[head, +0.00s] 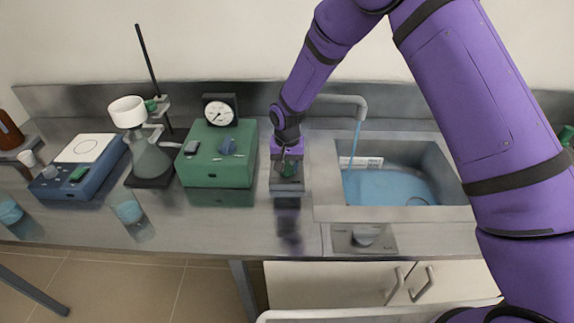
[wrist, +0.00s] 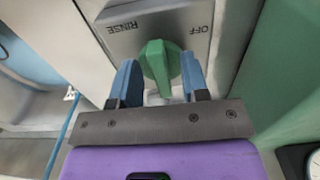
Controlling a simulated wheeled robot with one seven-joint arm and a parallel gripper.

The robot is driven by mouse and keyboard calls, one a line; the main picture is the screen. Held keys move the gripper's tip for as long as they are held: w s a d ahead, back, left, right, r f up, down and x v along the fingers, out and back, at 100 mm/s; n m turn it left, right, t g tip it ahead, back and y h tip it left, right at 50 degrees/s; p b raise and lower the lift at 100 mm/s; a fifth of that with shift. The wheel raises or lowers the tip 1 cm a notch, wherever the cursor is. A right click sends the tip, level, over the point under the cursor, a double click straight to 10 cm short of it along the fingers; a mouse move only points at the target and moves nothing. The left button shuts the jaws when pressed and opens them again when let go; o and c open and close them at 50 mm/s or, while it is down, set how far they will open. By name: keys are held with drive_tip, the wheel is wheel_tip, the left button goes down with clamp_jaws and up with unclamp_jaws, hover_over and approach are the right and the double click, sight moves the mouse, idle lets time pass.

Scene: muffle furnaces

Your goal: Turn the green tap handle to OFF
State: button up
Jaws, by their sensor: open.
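The green tap handle (wrist: 158,62) sits on a grey plate (wrist: 185,18) marked RINSE on the picture's left and OFF on its right, both upside down in the wrist view. The handle stands roughly upright in the picture, between the two words. My gripper (wrist: 159,78) is open, with one blue finger on each side of the handle. Small gaps show, so I see no clear contact. In the head view the handle (head: 288,170) is partly hidden below my gripper (head: 287,161). A stream of water (head: 354,150) falls from the spout (head: 345,99).
The sink (head: 450,212) right of the tap box holds blue water. A green pump box (head: 212,172) with a gauge (head: 219,112) stands close on the left. A flask (head: 148,160) and a blue hotplate (head: 68,187) stand farther left. The counter's front is mostly clear.

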drive_tip(key=shift+f, duration=0.1)
clamp_jaws()
drive_tip(key=shift+n, duration=0.4)
drive_tip(key=n, duration=0.3)
drive_tip(key=shift+d+n, duration=0.2)
drive_tip(key=shift+n, duration=0.2)
drive_tip(key=n, duration=0.4)
drive_tip(key=shift+w+d, duration=0.15)
drive_tip(key=shift+d, duration=0.05)
drive_tip(key=n, duration=0.5)
drive_tip(key=shift+w+d, duration=0.1)
drive_tip(key=shift+w, duration=0.05)
drive_tip(key=n, duration=0.4)
drive_tip(key=shift+w, duration=0.2)
drive_tip(key=shift+n, duration=0.3)
